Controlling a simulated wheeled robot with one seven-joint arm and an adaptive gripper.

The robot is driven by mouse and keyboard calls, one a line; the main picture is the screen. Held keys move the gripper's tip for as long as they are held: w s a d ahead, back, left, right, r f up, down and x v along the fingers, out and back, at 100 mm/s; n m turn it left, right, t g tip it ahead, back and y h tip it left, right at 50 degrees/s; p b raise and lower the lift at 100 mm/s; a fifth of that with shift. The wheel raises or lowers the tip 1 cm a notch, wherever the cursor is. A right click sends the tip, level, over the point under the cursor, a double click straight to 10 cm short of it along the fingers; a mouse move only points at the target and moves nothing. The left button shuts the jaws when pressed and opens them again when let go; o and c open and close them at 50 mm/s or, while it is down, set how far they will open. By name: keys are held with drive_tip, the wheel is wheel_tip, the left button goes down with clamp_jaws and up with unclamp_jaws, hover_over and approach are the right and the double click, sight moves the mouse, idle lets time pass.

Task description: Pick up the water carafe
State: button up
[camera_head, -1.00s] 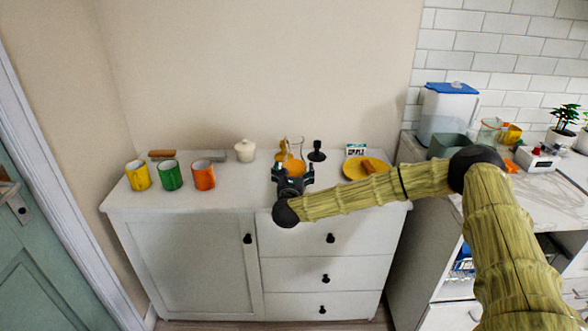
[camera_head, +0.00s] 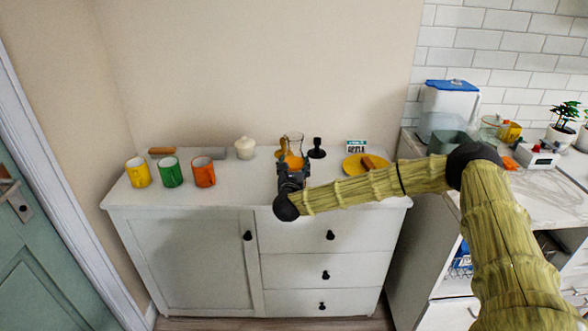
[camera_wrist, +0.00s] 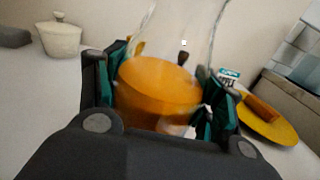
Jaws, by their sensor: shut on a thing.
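The water carafe (camera_head: 296,143) is a clear glass vessel with orange contents or an orange lower part, standing near the back of the white cabinet top. In the wrist view its orange part (camera_wrist: 158,92) sits between the two fingers, with the clear glass rising above. My gripper (camera_head: 293,171) reaches in from the front and is shut on the carafe, one finger on each side. In the wrist view my gripper (camera_wrist: 160,105) covers the carafe's lower front. Whether its base touches the cabinet top is hidden.
Yellow (camera_head: 138,172), green (camera_head: 170,173) and orange (camera_head: 203,172) mugs stand at left. A white lidded pot (camera_head: 245,148) stands left of the carafe. A dark stand (camera_head: 317,149) is close on its right, then a yellow plate (camera_head: 358,166). The wall is close behind.

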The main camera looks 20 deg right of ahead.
drive_tip(key=shift+r, duration=0.3)
